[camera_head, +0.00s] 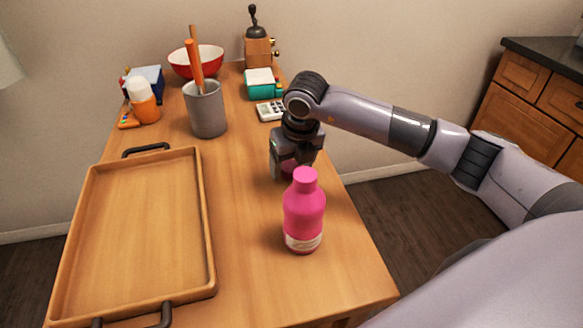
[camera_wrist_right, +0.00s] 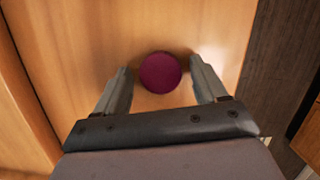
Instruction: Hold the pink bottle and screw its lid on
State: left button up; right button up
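The pink bottle (camera_head: 304,215) stands upright on the wooden table near its right edge, with a narrower pink top and a pale band near its base. My right gripper (camera_head: 291,172) points down just behind the bottle. In the right wrist view its two fingers (camera_wrist_right: 159,68) are apart, one on each side of a round, dark pink lid (camera_wrist_right: 160,73). Small gaps show between the lid and the fingers. In the head view the lid is mostly hidden by the gripper. My left gripper is out of view.
A wooden tray (camera_head: 212,250) with dark handles fills the left of the table. Bare table lies between tray and bottle.

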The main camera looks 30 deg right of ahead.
aim_at(292, 167)
jog(key=c, duration=0.8)
jog(key=shift+r, duration=0.15)
notch_tip(292, 167, up, 20)
jog(key=shift+f+b, duration=0.1)
jog(key=shift+b, duration=0.2)
